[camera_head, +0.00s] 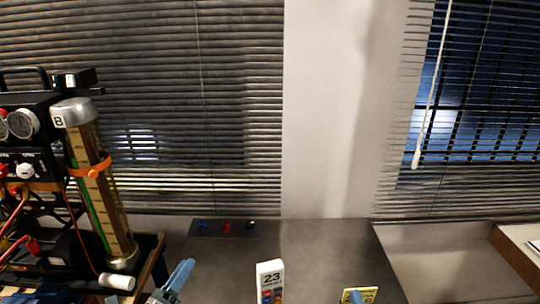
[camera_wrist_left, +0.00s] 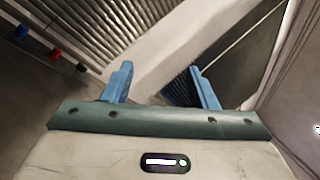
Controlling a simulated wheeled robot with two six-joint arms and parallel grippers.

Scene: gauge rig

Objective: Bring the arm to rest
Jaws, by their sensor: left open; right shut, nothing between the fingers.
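My left gripper (camera_head: 173,282) shows at the bottom of the head view, in front of the grey table and right of the gauge rig. In the left wrist view my left gripper (camera_wrist_left: 162,86) has its two blue fingers well apart, with nothing between them. My right gripper (camera_head: 356,297) shows only as a blue fingertip at the bottom edge of the head view, overlapping a yellow label or card (camera_head: 369,293). It is shut and empty. Most of both arms is out of view.
The gauge rig (camera_head: 95,185), with a tube marked B, gauges and hoses, stands at left. A white block marked 23 (camera_head: 270,273) stands between the grippers. Small blue, red and black items line the grey table's (camera_head: 300,245) back edge. The table's middle is bare.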

